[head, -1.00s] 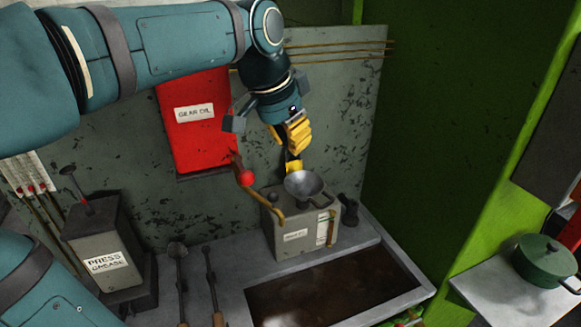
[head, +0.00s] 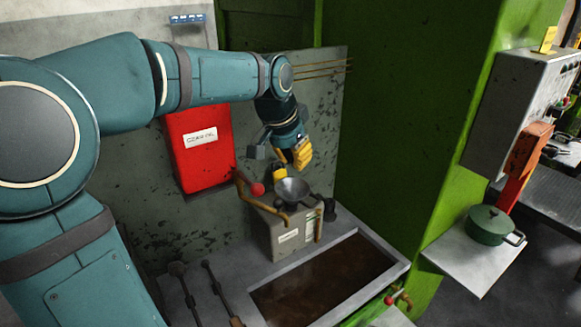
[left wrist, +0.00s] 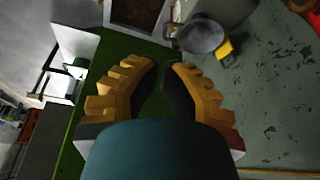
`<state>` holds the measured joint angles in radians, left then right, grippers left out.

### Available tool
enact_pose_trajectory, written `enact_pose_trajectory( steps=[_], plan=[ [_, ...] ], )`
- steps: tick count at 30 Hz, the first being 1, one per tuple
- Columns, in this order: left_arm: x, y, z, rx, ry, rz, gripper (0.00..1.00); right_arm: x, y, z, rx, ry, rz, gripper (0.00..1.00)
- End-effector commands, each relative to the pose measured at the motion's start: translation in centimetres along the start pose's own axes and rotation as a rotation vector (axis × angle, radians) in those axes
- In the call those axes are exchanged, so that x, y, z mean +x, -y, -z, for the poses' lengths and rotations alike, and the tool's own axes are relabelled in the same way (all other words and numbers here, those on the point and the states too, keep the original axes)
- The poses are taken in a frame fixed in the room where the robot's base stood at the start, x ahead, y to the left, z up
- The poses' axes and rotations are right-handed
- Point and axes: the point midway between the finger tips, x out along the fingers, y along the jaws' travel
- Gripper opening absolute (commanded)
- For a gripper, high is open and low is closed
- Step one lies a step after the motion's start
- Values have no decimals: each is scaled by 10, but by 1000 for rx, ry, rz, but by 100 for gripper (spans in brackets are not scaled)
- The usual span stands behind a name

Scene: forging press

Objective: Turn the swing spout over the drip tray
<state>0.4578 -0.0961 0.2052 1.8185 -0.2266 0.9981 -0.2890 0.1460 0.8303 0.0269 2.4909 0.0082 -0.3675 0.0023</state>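A grey box (head: 285,236) stands at the back of the basin, with a shallow metal bowl (head: 292,190) on top. A bent copper pipe (head: 273,210) with a red knob (head: 257,189) is at its left; a short copper tube (head: 319,227) is at its front right. I cannot tell for sure which is the swing spout. The drip tray (head: 330,285) is the dark brown basin in front. My left gripper (head: 295,163) hangs above and behind the bowl, open and empty; its spread fingers also show in the left wrist view (left wrist: 162,66). My right gripper is out of view.
A small yellow piece (head: 279,173) sits just behind the bowl, close to my fingers. A red gear oil box (head: 200,148) is on the back panel. A green wall (head: 400,130) bounds the right. A lidded green pot (head: 492,228) stands on a side shelf.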

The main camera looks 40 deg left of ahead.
Motion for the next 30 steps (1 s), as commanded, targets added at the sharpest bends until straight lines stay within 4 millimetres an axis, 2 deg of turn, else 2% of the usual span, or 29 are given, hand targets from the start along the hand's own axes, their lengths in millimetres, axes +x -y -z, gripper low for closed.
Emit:
enact_pose_trajectory(
  steps=[6, 13, 21, 30],
  plan=[
    [43, 0, -1, 0, 4, -1, 0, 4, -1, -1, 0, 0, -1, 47],
    [83, 0, -1, -1, 3, -1, 0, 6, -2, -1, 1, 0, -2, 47],
    [76, 0, -32, -1, 1, 1, 0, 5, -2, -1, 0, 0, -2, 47],
    [75, 0, -40, 0, 0, 0, 0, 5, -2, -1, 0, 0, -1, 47]
  ],
)
